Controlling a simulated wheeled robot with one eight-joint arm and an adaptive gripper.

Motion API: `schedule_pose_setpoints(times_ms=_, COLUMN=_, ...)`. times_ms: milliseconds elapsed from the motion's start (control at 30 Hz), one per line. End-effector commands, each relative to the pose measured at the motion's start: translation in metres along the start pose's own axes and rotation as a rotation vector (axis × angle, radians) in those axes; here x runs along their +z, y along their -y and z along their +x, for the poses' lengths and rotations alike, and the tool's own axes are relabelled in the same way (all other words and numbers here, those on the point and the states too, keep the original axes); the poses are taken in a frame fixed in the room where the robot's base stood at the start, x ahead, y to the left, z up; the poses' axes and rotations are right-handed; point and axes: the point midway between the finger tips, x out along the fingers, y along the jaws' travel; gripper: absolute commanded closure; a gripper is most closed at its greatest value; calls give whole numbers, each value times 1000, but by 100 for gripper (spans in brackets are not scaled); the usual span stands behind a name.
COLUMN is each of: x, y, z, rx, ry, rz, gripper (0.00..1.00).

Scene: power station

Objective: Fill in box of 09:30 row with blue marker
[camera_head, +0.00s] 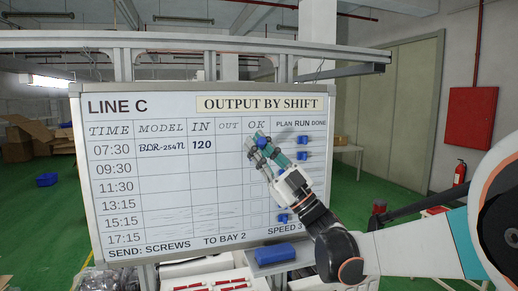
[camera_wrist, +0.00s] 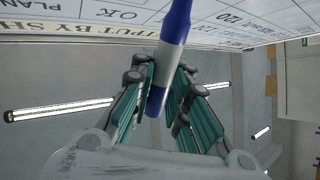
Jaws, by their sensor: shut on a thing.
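The whiteboard (camera_head: 160,205) carries a table with columns TIME, MODEL, IN, OUT and OK. The 09:30 row (camera_head: 117,168) has nothing written under MODEL, IN or OUT. Its OK box is small and faint beside my gripper, so its fill is hard to tell. My gripper (camera_head: 264,145) is in front of the OK column, around the 07:30 row. It is shut on the blue marker, which has a white and blue body in the wrist view (camera_wrist: 174,48). The marker reaches toward the board; its tip is out of the wrist view, and contact cannot be told.
Blue magnets (camera_head: 303,140) sit on the board's right side, with another (camera_head: 283,218) lower down. A blue eraser-like block (camera_head: 280,253) lies below the board's lower edge. Red-and-white items (camera_head: 215,286) are beneath. A metal frame (camera_head: 200,42) surrounds the board.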

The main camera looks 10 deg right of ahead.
Motion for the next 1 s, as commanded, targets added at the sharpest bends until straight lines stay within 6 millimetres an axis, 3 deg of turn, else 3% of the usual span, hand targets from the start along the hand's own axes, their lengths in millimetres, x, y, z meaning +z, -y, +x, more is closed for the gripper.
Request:
schedule_pose_setpoints(times_ms=567, x=7, y=-3, z=4, rx=0, ry=0, rz=0, gripper=96)
schedule_pose_setpoints(times_ms=1000, x=6, y=-29, z=-12, rx=1, ry=0, rz=-1, gripper=96)
